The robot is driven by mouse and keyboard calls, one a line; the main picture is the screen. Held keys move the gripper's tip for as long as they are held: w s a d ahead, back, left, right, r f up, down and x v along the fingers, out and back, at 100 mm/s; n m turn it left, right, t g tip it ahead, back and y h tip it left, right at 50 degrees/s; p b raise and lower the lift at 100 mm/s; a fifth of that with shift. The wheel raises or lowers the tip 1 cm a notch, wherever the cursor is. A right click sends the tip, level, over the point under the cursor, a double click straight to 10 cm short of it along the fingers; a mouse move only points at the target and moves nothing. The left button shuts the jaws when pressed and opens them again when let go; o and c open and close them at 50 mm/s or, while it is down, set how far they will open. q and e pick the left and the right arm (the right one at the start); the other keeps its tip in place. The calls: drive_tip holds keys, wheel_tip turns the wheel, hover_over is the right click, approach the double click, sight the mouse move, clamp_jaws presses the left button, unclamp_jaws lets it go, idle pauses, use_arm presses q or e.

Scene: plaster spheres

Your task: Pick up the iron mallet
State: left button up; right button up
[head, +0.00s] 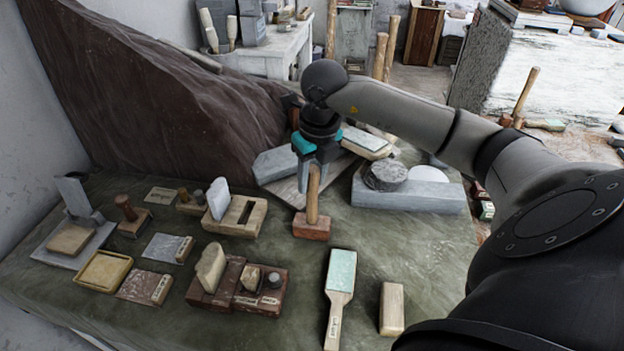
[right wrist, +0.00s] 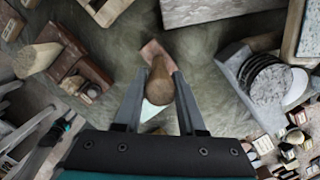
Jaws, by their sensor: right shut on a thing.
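The mallet (head: 311,227) has a rust-brown block head and a wooden handle pointing up. It stands head down at the middle of the green-covered table; I cannot tell whether the head touches the cloth. My right gripper (head: 313,177) comes from above and is shut on the upper handle. In the right wrist view, the handle (right wrist: 160,78) lies between the two fingers, with the reddish head (right wrist: 155,49) beyond it. The top of the handle is partly hidden by the fingers in the head view.
A grey stone slab with a round stone (head: 386,176) stands right of the mallet. A wooden block with a slot (head: 235,216) is to the left. A green-faced paddle (head: 341,272) and a pale block (head: 391,308) lie in front. Dark draped cloth (head: 150,90) rises behind left.

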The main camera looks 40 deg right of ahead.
clamp_jaws()
drive_tip(key=shift+w+r, duration=0.15)
drive_tip(key=shift+r, duration=0.1)
